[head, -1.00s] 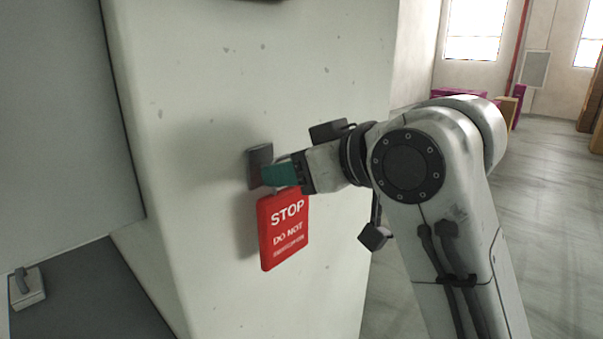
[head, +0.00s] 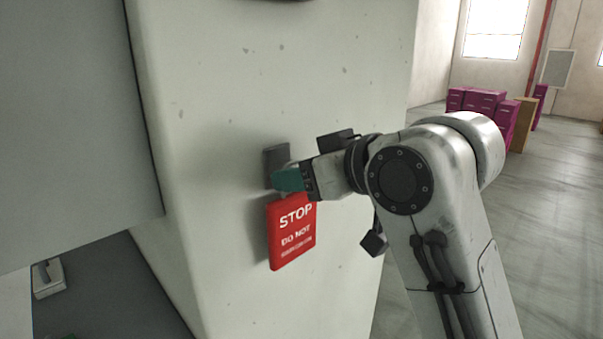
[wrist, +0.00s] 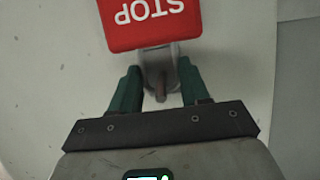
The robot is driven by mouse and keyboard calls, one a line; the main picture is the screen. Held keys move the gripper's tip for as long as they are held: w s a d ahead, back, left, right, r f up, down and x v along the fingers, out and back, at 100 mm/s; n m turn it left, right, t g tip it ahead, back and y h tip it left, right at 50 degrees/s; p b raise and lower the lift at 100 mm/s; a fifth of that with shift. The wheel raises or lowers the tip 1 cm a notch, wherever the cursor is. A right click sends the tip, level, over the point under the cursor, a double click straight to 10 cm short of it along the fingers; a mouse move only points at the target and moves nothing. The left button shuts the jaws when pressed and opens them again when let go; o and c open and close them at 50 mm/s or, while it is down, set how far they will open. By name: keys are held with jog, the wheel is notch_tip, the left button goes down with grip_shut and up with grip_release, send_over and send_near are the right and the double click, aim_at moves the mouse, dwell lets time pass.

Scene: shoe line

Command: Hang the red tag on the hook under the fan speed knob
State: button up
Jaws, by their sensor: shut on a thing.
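The red tag (head: 292,233) with white "STOP" lettering hangs upright below my fingers, close to the front of the pale cabinet. In the wrist view, the tag (wrist: 150,22) shows upside down at the top, with a grey tab at its edge. My gripper (head: 279,180) has green fingers, shut on the tag at its grey top part. A dark grey plate (head: 277,160) on the cabinet is just behind the fingertips. In the wrist view, a small grey prong (wrist: 160,92) lies between the fingers (wrist: 159,75). Whether the tag's hole is around it is unclear.
The pale cabinet (head: 230,110) fills the middle. A dark part is cut off at its top edge; I cannot tell whether it is the knob. A grey panel (head: 70,120) stands at left. Magenta boxes (head: 480,98) stand far off at right, on open floor.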

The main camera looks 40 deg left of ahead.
jog(key=o, duration=1.2)
jog(key=shift+c, duration=0.2)
jog(key=b+v, duration=0.1)
jog(key=v, duration=0.9)
jog(key=shift+d+r, duration=0.15)
jog(key=shift+d, duration=0.25)
jog(key=w+d+f+m+t+h, duration=0.15)
jog(key=d+f+m, duration=0.25)
jog(key=d+f, duration=0.6)
jog(key=d+f+m+t+h, duration=0.1)
jog(key=d+f+m+h, duration=0.4)
jog(key=f, duration=0.9)
jog(key=w+d+f+m+t, duration=0.1)
jog(key=d+f+m+t, duration=0.1)
jog(key=d+f, duration=0.85)
jog(key=s+d+f+m+g+h, duration=0.2)
jog(key=s+d+f+m+h, duration=0.2)
jog(key=s+d+f, duration=1)
jog(key=s+d+f+m+g+h, duration=0.1)
jog(key=s+d+f, duration=0.1)
jog(key=s, duration=0.4)
jog(key=s+d+f+m+g+h, duration=0.1)
jog(key=s+d+f+h, duration=0.1)
jog(key=s+d, duration=0.3)
jog(key=shift+s+d+f, duration=0.25)
jog(key=shift+s+f, duration=0.45)
jog(key=shift+s, duration=0.25)
